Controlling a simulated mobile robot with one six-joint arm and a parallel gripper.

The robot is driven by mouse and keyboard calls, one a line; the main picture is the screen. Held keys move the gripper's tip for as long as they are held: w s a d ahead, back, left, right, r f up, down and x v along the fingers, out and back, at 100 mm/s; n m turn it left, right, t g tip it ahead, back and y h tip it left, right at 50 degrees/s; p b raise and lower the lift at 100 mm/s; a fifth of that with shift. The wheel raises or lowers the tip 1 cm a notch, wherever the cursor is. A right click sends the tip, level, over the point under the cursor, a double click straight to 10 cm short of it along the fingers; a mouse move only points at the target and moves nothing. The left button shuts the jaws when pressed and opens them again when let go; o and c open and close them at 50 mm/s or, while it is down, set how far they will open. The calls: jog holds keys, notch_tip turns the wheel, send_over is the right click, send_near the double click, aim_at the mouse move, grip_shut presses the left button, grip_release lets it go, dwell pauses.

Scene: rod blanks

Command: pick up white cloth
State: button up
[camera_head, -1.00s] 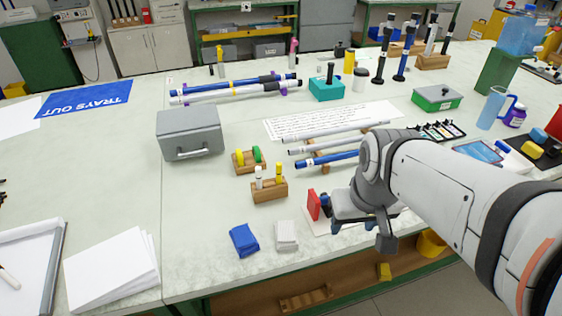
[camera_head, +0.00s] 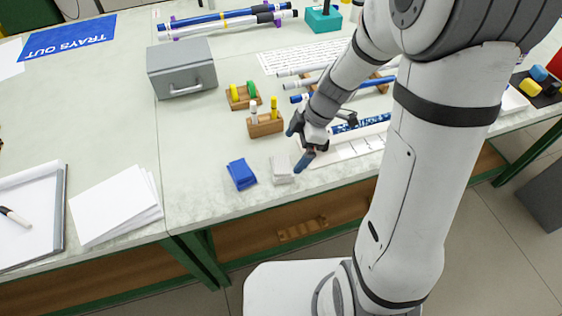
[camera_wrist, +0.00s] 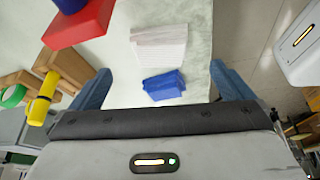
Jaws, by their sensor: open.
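The white cloth (camera_head: 282,169) lies folded on the bench near its front edge, just right of the folded blue cloth (camera_head: 241,174). My gripper (camera_head: 298,147) is above the bench, close to the white cloth and a little up and right of it in the head view. In the wrist view the white cloth (camera_wrist: 159,48) lies ahead, beyond the blue cloth (camera_wrist: 163,85), and both show between the lines of the fingers. My gripper (camera_wrist: 160,88) is open and empty, its blue fingers wide apart and not touching either cloth.
A wooden block with vials (camera_head: 265,124) stands close behind the cloths. A red block (camera_wrist: 80,25) shows near the left finger side in the wrist view. A grey box (camera_head: 181,70) and white paper sheets (camera_head: 116,207) lie left. The bench between is clear.

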aim_at(284, 164)
jog(key=x, duration=0.7)
jog(key=shift+a+f+p, duration=0.2)
jog(key=shift+f+p, duration=0.05)
jog(key=shift+p, duration=0.1)
jog(key=shift+c, duration=0.2)
jog(key=c, duration=0.9)
